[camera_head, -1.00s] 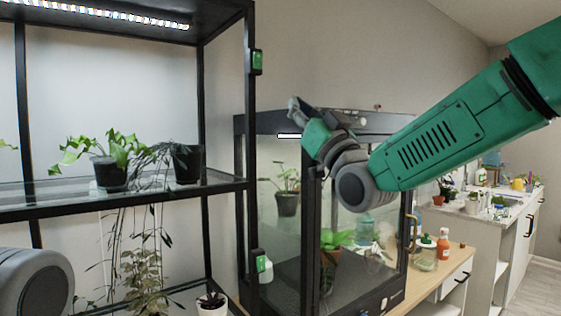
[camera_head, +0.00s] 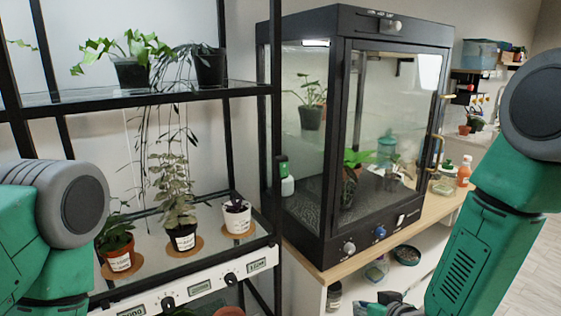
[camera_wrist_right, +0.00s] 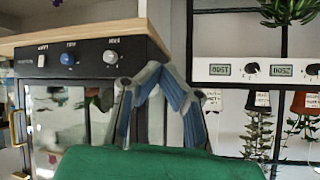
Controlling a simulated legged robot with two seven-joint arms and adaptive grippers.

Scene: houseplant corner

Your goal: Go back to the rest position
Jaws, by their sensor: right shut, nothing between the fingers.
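My right arm comes in from the right in the head view, its forearm pointing down. My right gripper (camera_head: 384,304) shows only in part at the bottom edge, low in front of the bench with the glass cabinet. In the right wrist view its fingers (camera_wrist_right: 155,82) are shut with nothing between them, and the scene appears upside down. My left arm shows at the left edge of the head view; its gripper is out of view.
A black-framed glass cabinet (camera_head: 352,20) stands on a wooden-topped bench (camera_head: 312,268), with plants inside. A black shelf rack (camera_head: 276,110) at left holds several potted plants. Below the bench top, a shelf holds a dark bowl (camera_head: 407,255) and a jar (camera_head: 334,298). Floor is clear at far right.

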